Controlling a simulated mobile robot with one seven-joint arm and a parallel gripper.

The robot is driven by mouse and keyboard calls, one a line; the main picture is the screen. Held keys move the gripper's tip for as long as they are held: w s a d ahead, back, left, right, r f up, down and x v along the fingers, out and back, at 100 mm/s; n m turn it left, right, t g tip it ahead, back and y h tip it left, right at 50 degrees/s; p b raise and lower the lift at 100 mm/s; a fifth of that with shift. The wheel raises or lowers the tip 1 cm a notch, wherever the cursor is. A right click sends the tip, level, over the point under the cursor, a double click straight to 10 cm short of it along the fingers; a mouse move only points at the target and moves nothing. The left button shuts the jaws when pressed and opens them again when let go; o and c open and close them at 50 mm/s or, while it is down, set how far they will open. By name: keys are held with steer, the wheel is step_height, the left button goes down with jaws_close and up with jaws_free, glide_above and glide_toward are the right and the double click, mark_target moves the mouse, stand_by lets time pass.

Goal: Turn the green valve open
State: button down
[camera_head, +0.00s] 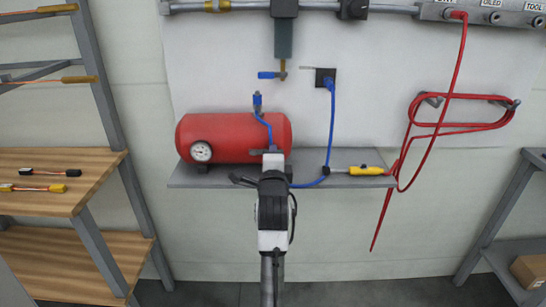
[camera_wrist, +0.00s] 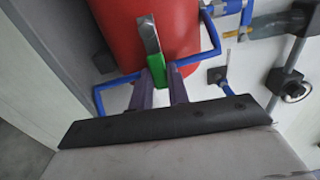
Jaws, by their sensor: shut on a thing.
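The green valve (camera_wrist: 158,72) shows in the wrist view in front of the red tank, between the purple fingers of my gripper (camera_wrist: 161,82). The fingers are shut on it, and they hide part of it. A grey metal piece stands up just above the green part. In the head view my gripper (camera_head: 272,160) reaches the shelf in front of the tank, and my arm hides the valve there. I cannot tell from these views how far the valve is turned.
The red tank (camera_head: 235,137) with a round gauge (camera_head: 201,152) sits on the grey shelf (camera_head: 220,181). Blue hoses run beside the gripper. A yellow-handled tool (camera_head: 367,170) lies at the shelf's right, below a coiled red hose (camera_head: 460,112). A wooden rack (camera_head: 50,170) stands at left.

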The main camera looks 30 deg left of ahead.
steer(key=c, duration=1.3)
jaws_free()
steer(key=shift+c, duration=0.2)
steer(key=b+v, duration=0.2)
steer(key=v, duration=1.2)
steer(key=shift+a, duration=0.15)
